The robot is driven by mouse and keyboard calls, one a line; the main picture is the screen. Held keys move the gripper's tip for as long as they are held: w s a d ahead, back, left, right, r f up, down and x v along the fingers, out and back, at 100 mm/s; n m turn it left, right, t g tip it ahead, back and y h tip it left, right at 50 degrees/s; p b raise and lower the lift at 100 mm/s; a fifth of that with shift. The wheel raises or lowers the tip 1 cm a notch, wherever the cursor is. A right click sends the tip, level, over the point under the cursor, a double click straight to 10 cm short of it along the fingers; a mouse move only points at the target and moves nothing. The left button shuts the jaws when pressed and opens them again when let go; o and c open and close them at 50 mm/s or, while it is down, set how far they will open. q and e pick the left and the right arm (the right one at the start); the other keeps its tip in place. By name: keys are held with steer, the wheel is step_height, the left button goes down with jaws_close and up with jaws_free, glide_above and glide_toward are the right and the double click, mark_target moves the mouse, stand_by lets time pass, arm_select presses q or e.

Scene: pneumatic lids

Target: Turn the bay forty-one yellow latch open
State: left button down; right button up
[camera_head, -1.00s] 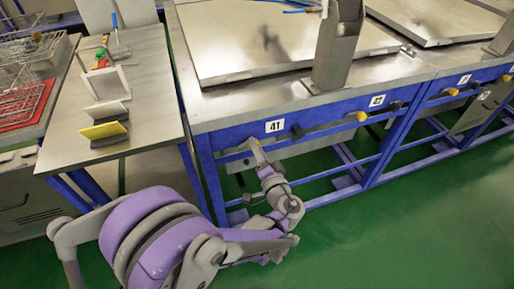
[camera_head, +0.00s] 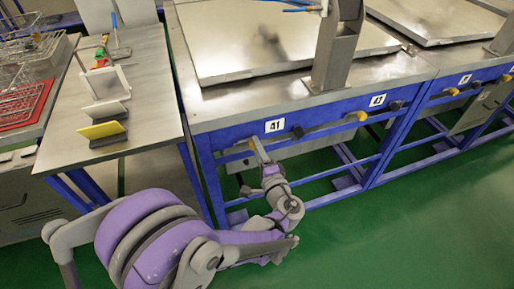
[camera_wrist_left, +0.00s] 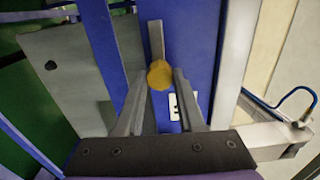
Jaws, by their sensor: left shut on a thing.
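The bay forty-one yellow latch (camera_head: 251,144) is on the blue front rail, left of the white label 41 (camera_head: 274,126). In the head view it is mostly hidden by my left gripper (camera_head: 257,149), which reaches up to it from below. In the left wrist view the yellow knob (camera_wrist_left: 160,75) sits between the fingertips of my left gripper (camera_wrist_left: 155,84), with a flat metal bar (camera_wrist_left: 156,38) running on beyond it. The left gripper is shut on the knob. My right gripper is not in view.
A black knob (camera_head: 298,131) and another yellow latch (camera_head: 361,116) are farther right along the blue rail (camera_head: 235,136). A steel bench (camera_head: 160,75) with small items stands at left. A metal lid (camera_head: 270,45) lies on top. Green floor (camera_head: 420,210) is clear at right.

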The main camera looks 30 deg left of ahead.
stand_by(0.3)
arm_select(q)
steer(key=c, duration=0.5)
jaws_free()
steer(key=shift+s+d, duration=0.1)
steer(key=shift+d, duration=0.05)
steer(key=v, duration=1)
steer(key=shift+s+d, duration=0.15)
steer(key=shift+s, duration=0.1)
